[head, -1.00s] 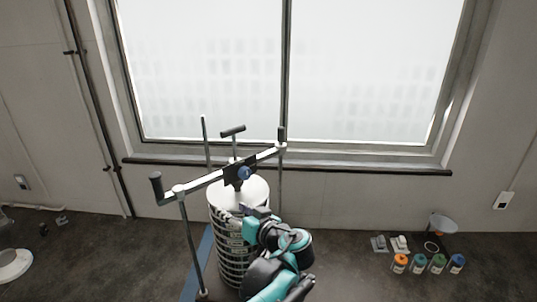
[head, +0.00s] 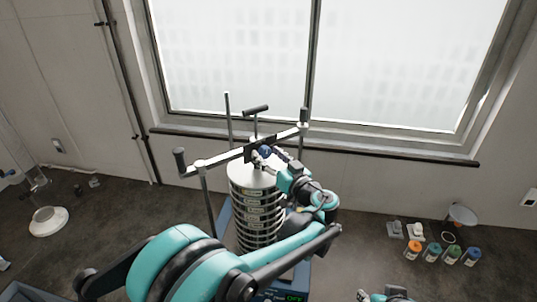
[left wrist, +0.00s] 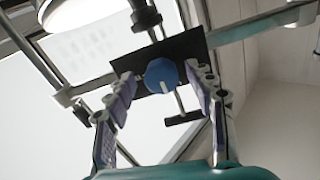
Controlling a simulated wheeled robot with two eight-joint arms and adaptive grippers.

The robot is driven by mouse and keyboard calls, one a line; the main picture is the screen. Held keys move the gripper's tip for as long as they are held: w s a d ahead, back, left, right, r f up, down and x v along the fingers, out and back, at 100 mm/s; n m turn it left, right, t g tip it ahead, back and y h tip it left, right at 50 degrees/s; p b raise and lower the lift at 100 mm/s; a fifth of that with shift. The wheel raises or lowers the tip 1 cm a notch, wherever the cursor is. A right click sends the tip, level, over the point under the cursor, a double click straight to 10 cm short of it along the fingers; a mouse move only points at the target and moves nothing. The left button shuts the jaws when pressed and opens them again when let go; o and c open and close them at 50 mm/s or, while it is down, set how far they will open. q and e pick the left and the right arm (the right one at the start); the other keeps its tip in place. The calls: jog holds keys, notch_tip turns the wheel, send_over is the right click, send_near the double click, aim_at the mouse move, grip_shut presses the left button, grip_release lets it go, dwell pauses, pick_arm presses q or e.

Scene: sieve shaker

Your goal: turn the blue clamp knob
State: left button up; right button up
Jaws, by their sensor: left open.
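The blue clamp knob (head: 264,152) sits on a dark plate at the middle of the clamp bar (head: 222,157), above the sieve stack (head: 255,205). In the left wrist view the knob (left wrist: 161,76) is round with a pale mark and shows between the two finger pads. My left gripper (head: 271,154) is open, with one finger on each side of the knob and a gap visible on both sides. Whether the tips reach its depth is hard to tell. Part of my right arm's end (head: 384,296) shows at the bottom edge; its fingers are unclear.
Upright rods (head: 229,120) and a black T-handle (head: 256,109) stand around the stack. Several capped bottles (head: 433,252) and a funnel (head: 462,214) are at the right. A white round dish (head: 48,221) is at the left. A window is behind.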

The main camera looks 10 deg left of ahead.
pick_arm(q)
jog(key=shift+a, duration=0.2)
jog(key=shift+d, duration=0.1)
jog(key=c, duration=1.2)
jog(key=shift+o, duration=0.2)
jog(key=m+b, duration=0.2)
jog(key=m, duration=0.2)
jog(key=m+b, duration=0.1)
jog(key=m, duration=0.3)
jog(key=m+b, duration=0.1)
jog(key=m, duration=0.3)
jog(key=shift+m+g+b, duration=0.3)
jog(key=shift+m, duration=0.1)
jog(key=m+b, duration=0.1)
jog(key=m, duration=0.3)
jog(key=shift+m, duration=0.3)
jog(key=shift+r, duration=0.1)
